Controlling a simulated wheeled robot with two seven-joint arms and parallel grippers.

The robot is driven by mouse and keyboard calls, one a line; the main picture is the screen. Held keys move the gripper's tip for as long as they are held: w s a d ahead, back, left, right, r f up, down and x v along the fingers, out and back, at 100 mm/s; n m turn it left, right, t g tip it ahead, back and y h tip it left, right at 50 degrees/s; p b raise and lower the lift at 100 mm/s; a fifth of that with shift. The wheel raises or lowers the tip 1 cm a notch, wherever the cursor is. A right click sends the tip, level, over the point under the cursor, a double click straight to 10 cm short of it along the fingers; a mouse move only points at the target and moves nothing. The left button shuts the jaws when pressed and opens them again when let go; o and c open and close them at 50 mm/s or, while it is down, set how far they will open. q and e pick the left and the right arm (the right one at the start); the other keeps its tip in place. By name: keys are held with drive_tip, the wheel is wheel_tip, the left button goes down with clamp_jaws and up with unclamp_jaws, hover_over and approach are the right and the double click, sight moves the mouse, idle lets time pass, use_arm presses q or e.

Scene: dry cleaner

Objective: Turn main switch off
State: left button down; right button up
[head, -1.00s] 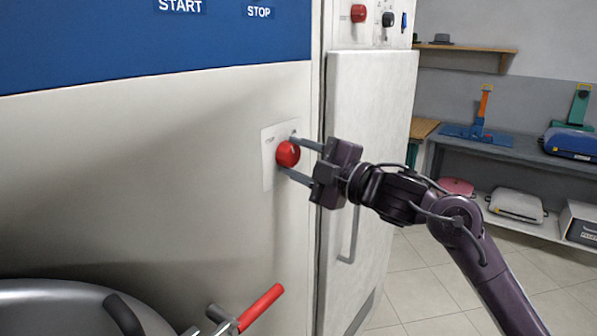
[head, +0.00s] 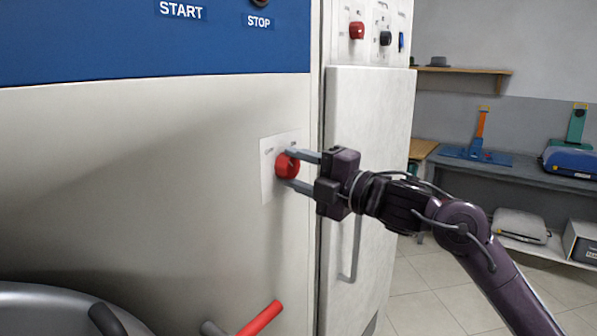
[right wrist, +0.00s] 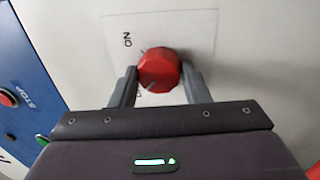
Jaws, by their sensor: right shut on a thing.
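The main switch is a red rotary knob (head: 287,166) on a pale square plate (head: 267,185) on the machine's cream front. My right gripper (head: 294,170) comes in from the right and is shut on the knob, one finger above and one below in the head view. In the right wrist view the red knob (right wrist: 160,68) sits between the two fingertips. A label reading ON shows beside it on the plate (right wrist: 190,25). Another label is partly hidden by a finger. The knob's pointer direction is not clear. My left gripper is not in view.
A blue panel (head: 100,45) with START and STOP labels is above. A white cabinet door (head: 365,150) with a long handle stands behind my right gripper, below a red knob (head: 356,30). A red lever (head: 260,318) sticks out below. A shelf table (head: 480,168) stands at right.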

drive_tip(key=shift+f, duration=0.1)
drive_tip(key=o, duration=1)
drive_tip(key=shift+c, duration=0.2)
drive_tip(key=b+v, duration=0.2)
drive_tip(key=v, duration=0.6)
